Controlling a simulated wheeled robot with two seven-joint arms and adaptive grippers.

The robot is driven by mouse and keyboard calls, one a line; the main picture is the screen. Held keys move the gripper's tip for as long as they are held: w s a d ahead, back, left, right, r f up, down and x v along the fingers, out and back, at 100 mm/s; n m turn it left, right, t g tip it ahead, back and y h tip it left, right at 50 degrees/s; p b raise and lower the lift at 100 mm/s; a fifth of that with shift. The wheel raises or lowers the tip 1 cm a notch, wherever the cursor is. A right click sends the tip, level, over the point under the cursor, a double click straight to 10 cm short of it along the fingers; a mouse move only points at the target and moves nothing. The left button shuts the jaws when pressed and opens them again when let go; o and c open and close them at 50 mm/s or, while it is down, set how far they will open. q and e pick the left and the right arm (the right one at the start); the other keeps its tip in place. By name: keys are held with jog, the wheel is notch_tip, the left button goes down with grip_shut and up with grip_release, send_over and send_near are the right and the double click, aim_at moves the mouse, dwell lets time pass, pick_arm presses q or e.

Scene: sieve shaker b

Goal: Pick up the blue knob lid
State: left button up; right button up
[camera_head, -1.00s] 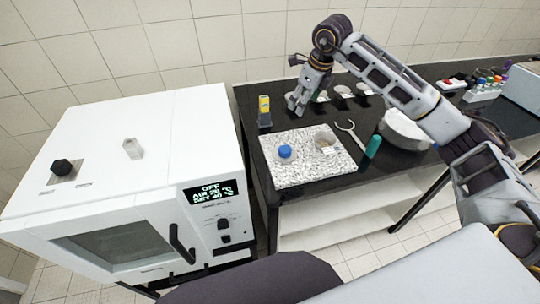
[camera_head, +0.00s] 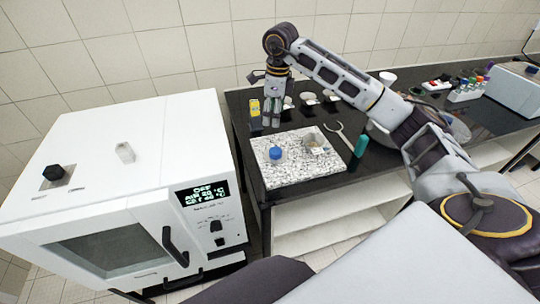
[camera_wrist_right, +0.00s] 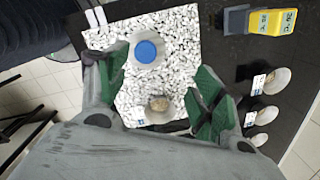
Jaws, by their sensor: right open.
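The blue knob lid (camera_head: 275,153) sits on the left part of a speckled black-and-white slab (camera_head: 287,177). In the right wrist view its round blue top (camera_wrist_right: 146,52) shows with a pale rim around it, between and beyond my fingertips. My right gripper (camera_head: 271,119) is above the back edge of the slab, pointing down. In the wrist view the green-padded fingers (camera_wrist_right: 157,82) are spread apart with nothing held. The gripper is apart from the lid. My left gripper is not in view.
A small dish with grainy contents (camera_wrist_right: 158,103) stands on the slab beside the lid. A yellow meter (camera_head: 255,107), a teal cylinder (camera_head: 361,146) and a forked tool (camera_head: 338,131) are nearby. A white oven (camera_head: 120,185) stands left of the black bench.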

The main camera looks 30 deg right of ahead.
jog(key=n, duration=0.1)
jog(key=s+n+g, duration=0.1)
jog(key=n, duration=0.1)
jog(key=shift+s+d+f+n, duration=0.1)
jog(key=shift+s+d+n, duration=0.05)
jog(key=shift+s+n, duration=0.15)
jog(key=shift+f, duration=0.1)
dwell(0.5)
